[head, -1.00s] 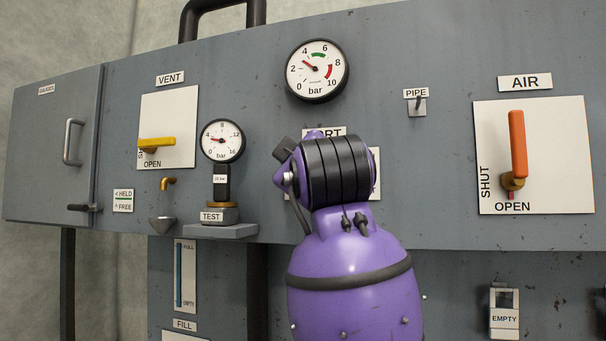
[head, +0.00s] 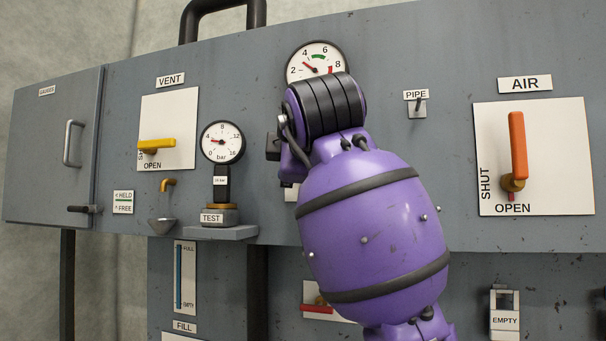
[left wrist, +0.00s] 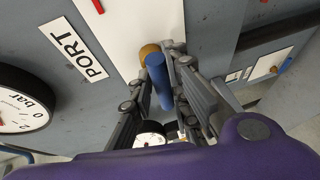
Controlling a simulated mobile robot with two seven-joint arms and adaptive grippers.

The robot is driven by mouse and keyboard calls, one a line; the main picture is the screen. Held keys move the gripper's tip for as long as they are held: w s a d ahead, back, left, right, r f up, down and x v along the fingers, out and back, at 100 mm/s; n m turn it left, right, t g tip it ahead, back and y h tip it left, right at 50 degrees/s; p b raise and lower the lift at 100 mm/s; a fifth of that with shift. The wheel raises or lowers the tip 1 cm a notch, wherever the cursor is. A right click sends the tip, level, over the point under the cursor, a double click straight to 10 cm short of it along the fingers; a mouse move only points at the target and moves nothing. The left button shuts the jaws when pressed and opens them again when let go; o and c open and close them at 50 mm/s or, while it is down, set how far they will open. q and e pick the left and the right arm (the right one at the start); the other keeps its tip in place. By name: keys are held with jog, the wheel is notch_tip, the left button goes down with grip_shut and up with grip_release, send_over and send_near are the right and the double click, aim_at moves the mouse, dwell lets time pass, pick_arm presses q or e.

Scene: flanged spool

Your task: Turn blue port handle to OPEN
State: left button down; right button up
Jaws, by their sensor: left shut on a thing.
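The blue port handle (left wrist: 158,80) shows in the left wrist view, on a brass pivot (left wrist: 149,50) in front of a white plate (left wrist: 118,22). The PORT label (left wrist: 80,48) is beside that plate. My left gripper (left wrist: 160,88) has its fingers on both sides of the handle and is shut on it. In the head view my purple arm hides the handle, the PORT label and most of the plate. The port's OPEN and SHUT marks are not visible. My right gripper is in neither view.
The big gauge (head: 316,55) is partly behind my arm. The test gauge (head: 222,143) and its shelf (head: 220,233) stand to the left. The yellow vent handle (head: 157,145), orange air handle (head: 518,145) and a red handle (head: 316,309) are on the same panel.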

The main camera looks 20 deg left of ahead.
pick_arm(q)
jog(key=shift+w+a+f, duration=0.1)
jog(key=shift+f, duration=0.3)
jog(key=c, duration=2)
grip_release()
jog(key=shift+o, duration=1.3)
jog(key=shift+a+r, duration=0.1)
jog(key=shift+r, duration=0.05)
jog(key=shift+r, duration=0.1)
jog(key=shift+s+d+r, duration=0.1)
jog(key=shift+s+d, duration=0.15)
jog(key=shift+s, duration=0.2)
jog(key=v, duration=1.1)
jog(key=shift+s+a, duration=0.1)
